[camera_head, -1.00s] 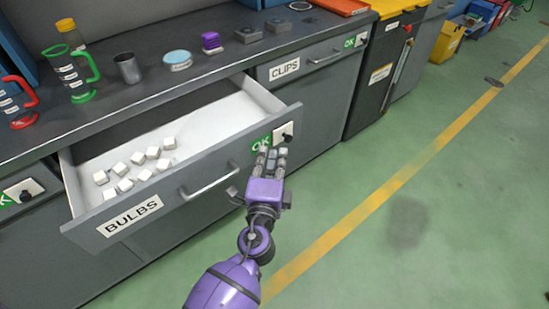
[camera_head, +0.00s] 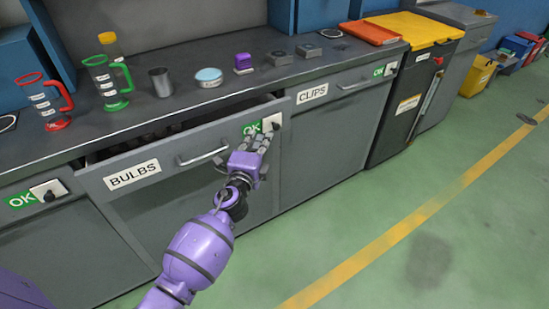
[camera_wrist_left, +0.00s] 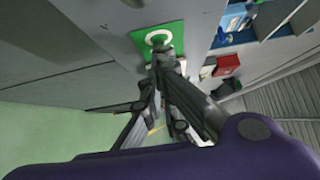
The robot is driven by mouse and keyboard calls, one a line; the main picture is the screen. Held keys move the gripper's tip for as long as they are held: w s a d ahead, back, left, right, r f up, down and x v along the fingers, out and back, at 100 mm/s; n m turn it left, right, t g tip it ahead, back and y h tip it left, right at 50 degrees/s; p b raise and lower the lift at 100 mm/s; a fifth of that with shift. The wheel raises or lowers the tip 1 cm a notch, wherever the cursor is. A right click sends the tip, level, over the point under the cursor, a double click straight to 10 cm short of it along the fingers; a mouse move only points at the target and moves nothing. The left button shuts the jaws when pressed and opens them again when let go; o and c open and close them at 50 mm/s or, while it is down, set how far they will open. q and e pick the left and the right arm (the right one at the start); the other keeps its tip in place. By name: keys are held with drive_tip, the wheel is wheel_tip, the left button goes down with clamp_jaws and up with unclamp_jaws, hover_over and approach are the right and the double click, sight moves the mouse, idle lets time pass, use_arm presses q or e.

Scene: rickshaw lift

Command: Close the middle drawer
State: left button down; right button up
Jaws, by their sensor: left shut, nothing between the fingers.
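The middle drawer (camera_head: 206,167), labelled BULBS, stands a little way out of the grey counter, with a narrow dark gap along its top edge. Its bar handle (camera_head: 203,154) is on the front. My left gripper (camera_head: 256,140) is shut and empty, its fingertips at the right part of the drawer front, by the green OK sign and the white plate with a black knob. In the left wrist view the shut fingers (camera_wrist_left: 160,62) reach the green sign (camera_wrist_left: 158,38); whether they touch it is hard to tell. My right gripper is not in view.
The CLIPS drawer (camera_head: 341,87) on the right looks shut. On the counter (camera_head: 187,103) stand red and green jugs, a metal cup, a round tin and small blocks. Green floor (camera_head: 390,215) in front is clear.

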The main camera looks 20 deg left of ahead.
sight(248, 127)
use_arm(q)
drive_tip(key=w+a, duration=0.2)
drive_tip(key=w+a+b, duration=0.1)
drive_tip(key=w+a, duration=0.1)
drive_tip(key=a, duration=0.1)
drive_tip(key=shift+w+f, duration=0.1)
drive_tip(key=shift+w, duration=0.05)
drive_tip(key=shift+w+a, duration=0.1)
drive_tip(key=shift+a, duration=0.1)
